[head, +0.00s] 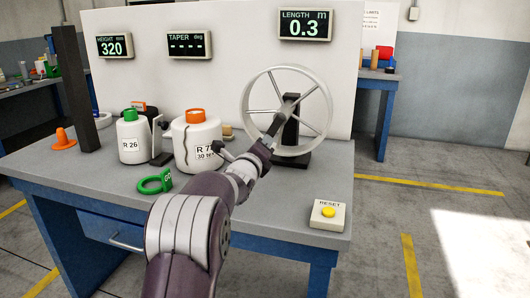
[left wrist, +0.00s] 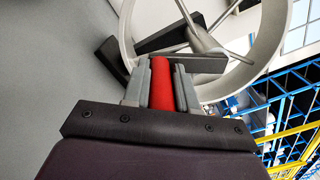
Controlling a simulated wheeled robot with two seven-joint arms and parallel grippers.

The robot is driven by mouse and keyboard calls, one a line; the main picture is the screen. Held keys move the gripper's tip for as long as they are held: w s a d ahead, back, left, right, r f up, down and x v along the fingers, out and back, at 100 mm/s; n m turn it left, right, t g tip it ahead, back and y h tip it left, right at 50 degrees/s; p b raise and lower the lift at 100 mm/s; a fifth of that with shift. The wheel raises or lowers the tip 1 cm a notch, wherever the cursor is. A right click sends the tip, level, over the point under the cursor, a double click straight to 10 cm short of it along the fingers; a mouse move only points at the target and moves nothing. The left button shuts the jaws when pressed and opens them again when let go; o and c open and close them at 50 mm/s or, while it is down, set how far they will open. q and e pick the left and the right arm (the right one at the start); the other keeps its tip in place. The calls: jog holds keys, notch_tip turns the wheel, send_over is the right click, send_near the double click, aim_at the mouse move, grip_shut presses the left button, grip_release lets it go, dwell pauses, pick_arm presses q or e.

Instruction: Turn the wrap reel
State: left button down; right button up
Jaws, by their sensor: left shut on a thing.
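The wrap reel (head: 328,98) is a pale spoked wheel on a dark stand (head: 291,130) at the right part of the bench. My left gripper (head: 277,124) reaches in front of the reel, near its lower left spokes. In the left wrist view, the gripper (left wrist: 160,88) is shut on the reel's red handle (left wrist: 161,92), with one finger on each side. The reel's rim (left wrist: 272,45) and spokes show just beyond the fingers. In the head view the handle is hidden by the gripper. The length display (head: 304,25) reads 0.3 m. My right gripper is not in view.
A bobbin marked R 26 (head: 131,145) and an orange-topped bobbin (head: 203,130) stand left of the reel. A green ring gauge (head: 152,183) lies in front of them. A yellow reset button (head: 328,212) sits at the bench's front right. The front middle is mostly bare.

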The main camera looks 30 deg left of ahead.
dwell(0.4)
pick_arm(q)
jog(key=c, duration=0.9)
grip_release()
jog(key=v, duration=1.2)
jog(key=shift+s+d+b, duration=0.15)
jog(key=shift+s+b, duration=0.15)
jog(key=shift+s, duration=0.05)
